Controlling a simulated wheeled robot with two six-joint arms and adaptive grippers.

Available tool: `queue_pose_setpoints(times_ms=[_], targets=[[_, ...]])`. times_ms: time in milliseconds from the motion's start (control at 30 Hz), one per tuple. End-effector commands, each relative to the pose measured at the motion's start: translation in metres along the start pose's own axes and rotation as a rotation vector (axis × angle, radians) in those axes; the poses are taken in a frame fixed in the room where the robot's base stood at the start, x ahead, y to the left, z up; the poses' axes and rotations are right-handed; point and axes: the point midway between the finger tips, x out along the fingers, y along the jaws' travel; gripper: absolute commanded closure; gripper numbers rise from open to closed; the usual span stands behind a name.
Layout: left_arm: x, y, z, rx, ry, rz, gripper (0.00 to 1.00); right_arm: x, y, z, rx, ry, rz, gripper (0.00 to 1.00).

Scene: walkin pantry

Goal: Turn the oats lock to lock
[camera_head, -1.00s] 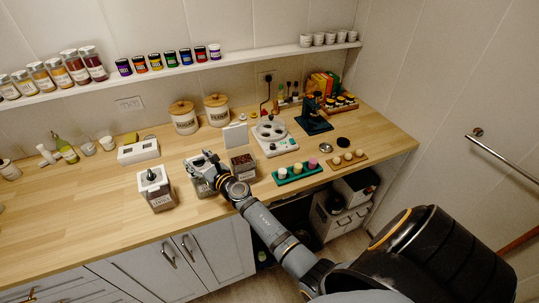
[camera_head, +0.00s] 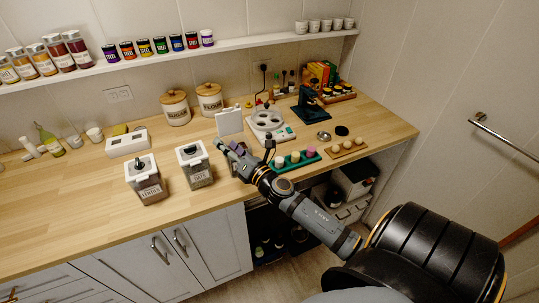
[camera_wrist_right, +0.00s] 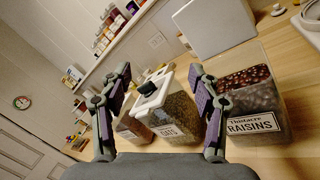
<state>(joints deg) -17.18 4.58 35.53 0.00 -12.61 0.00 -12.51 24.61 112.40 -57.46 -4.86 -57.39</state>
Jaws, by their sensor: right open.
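The oats canister (camera_head: 198,174) is a clear box with a white lid, standing upright on the wooden counter; its label reads OATS. A dark knob (camera_head: 190,150) sits on its lid. My right gripper (camera_head: 229,148) is open and empty, just right of the oats in the head view, in front of the raisins there. In the right wrist view, the oats canister (camera_wrist_right: 177,108) and its dark knob (camera_wrist_right: 147,88) show in the gap between my open fingers (camera_wrist_right: 162,85), farther away and untouched. My left gripper is not in view.
The lentils canister (camera_head: 150,190) stands left of the oats. The raisins canister (camera_wrist_right: 250,105) stands to the right in the wrist view. A white upright panel (camera_head: 229,122) and a white appliance (camera_head: 268,124) are behind. Bare counter (camera_head: 80,220) lies at left.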

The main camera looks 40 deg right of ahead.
Motion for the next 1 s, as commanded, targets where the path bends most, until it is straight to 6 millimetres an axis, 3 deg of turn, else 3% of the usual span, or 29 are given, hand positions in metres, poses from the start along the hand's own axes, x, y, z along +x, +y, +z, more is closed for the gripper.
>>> queue_pose_setpoints(times_ms=[100,267,533,1000], targets=[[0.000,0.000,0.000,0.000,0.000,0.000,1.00,-0.017,-0.018,0.007,0.296,-0.091,-0.147,0.38],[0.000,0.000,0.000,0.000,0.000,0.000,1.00,-0.043,-0.043,0.005,0.628,-0.192,-0.325,0.38],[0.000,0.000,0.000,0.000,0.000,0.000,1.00,-0.093,-0.074,-0.022,1.063,-0.325,-0.604,0.38],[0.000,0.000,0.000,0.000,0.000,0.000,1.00,-0.178,-0.083,-0.084,1.548,-0.498,-1.031,0.38]])
